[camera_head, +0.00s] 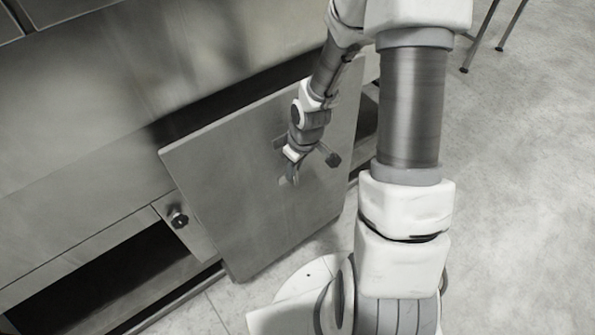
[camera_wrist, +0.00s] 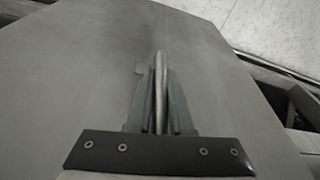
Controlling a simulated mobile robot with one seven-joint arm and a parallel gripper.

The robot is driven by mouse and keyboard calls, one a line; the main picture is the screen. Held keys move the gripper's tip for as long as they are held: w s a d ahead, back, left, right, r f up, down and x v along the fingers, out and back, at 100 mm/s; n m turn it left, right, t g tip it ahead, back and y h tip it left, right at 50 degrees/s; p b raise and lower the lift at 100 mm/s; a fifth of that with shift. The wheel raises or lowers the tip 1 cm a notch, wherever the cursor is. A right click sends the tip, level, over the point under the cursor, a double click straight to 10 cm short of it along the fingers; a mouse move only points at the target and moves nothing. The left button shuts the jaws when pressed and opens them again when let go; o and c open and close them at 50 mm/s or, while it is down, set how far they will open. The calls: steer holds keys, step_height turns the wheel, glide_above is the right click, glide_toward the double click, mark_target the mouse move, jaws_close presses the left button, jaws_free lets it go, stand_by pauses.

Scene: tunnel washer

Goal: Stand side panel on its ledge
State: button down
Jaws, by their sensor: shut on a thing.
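The side panel (camera_head: 235,185) is a large flat grey metal plate. In the head view it stands tilted in front of the washer's lower side, its bottom edge near the floor. My gripper (camera_head: 290,172) is at the panel's face, right of its middle. In the wrist view my gripper (camera_wrist: 161,95) is shut on a slim upright handle (camera_wrist: 161,62) on the panel, whose face (camera_wrist: 70,80) fills most of that view. The ledge (camera_head: 210,272) shows as a narrow strip low on the machine, left of the panel. Whether the panel's bottom edge touches it cannot be told.
The washer's metal body (camera_head: 90,110) rises behind the panel. A dark opening (camera_head: 110,275) lies at lower left, beside a bracket with a round knob (camera_head: 178,218). Open floor (camera_head: 520,200) spreads to the right, with thin metal legs (camera_head: 485,35) at the top.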

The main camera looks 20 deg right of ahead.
steer(key=shift+w+a+r, duration=0.1)
steer(key=shift+w+a, duration=0.15)
steer(key=shift+w, duration=0.5)
steer(key=shift+w+a+f, duration=0.1)
steer(key=shift+w+a, duration=0.1)
steer(key=shift+w, duration=0.6)
steer(key=shift+w+a+r, duration=0.1)
steer(key=shift+w+a, duration=0.15)
steer(key=shift+w, duration=0.6)
steer(key=shift+w+a, duration=0.15)
steer(key=shift+w, duration=0.15)
steer(key=shift+b, duration=0.35)
step_height(320, 180, down, 2)
steer(key=shift+f+b, duration=0.1)
steer(key=shift+b, duration=0.65)
